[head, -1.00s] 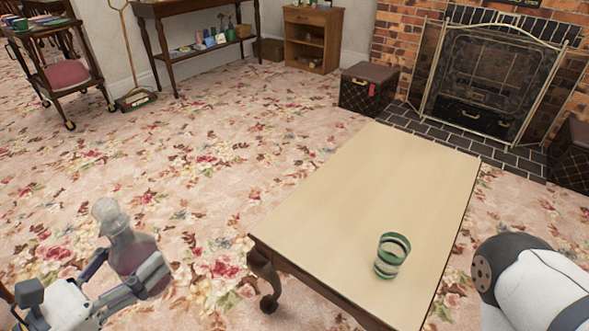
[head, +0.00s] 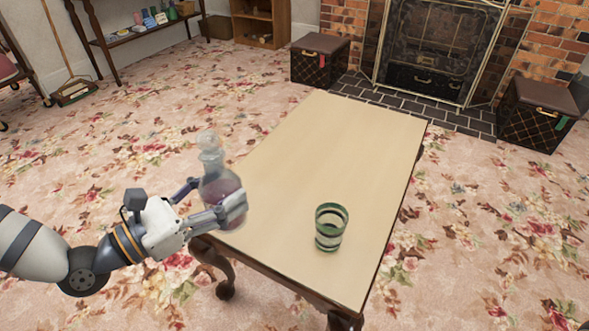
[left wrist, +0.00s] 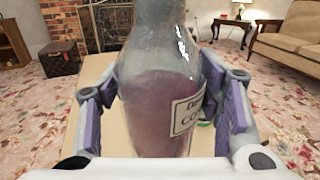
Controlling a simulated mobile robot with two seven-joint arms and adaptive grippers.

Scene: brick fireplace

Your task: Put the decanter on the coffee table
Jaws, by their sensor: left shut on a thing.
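The decanter (head: 221,188) is clear glass with a stopper and a dark reddish liquid. My left gripper (head: 218,205) is shut around its body and holds it upright at the near left corner of the coffee table (head: 330,145). I cannot tell whether its base touches the tabletop. In the left wrist view the decanter (left wrist: 160,85) fills the middle between the two fingers, with part of a label showing. The coffee table has a pale top and dark curved legs. My right gripper is not in view.
A green-striped glass (head: 331,228) stands on the near right part of the tabletop. The far part of the top is clear. Dark trunks (head: 320,60) (head: 541,112) stand by the fireplace screen (head: 437,50). Patterned carpet surrounds the table.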

